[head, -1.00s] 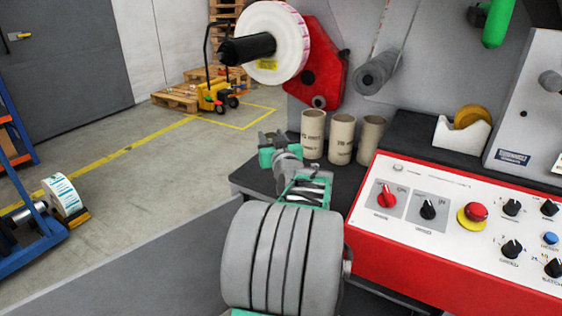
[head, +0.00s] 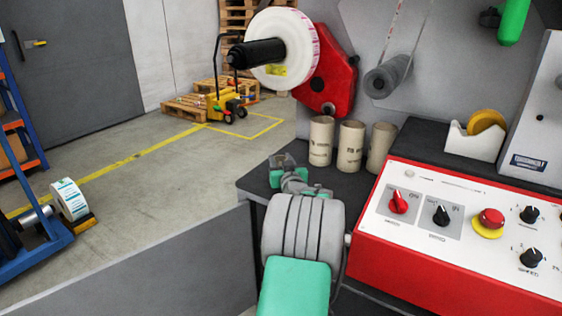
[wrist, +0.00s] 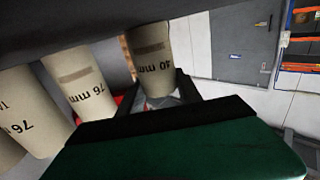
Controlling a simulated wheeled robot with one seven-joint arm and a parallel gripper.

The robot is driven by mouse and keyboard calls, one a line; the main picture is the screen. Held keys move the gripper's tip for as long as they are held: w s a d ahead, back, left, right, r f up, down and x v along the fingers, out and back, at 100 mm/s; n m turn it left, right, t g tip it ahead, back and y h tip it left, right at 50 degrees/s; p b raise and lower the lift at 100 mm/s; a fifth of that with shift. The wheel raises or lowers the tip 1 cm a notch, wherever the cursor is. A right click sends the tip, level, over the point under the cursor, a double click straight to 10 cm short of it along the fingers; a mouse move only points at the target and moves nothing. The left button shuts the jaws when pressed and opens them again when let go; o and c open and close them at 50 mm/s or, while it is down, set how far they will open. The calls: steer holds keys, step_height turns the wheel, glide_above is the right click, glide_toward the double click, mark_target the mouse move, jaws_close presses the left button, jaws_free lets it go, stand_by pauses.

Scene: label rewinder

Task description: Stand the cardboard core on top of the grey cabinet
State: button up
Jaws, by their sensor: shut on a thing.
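My gripper (wrist: 158,98) shows in the wrist view, its dark fingers on either side of a tan cardboard core marked 40 mm (wrist: 152,62). It is shut on this core. The core looks upright in the inverted wrist picture; I cannot tell whether its base touches the dark worktop.
A red control box (head: 440,245) is at the right. A label roll (head: 279,48) overhangs behind. Open floor lies left.

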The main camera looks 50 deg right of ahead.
steer(key=o, duration=1.3)
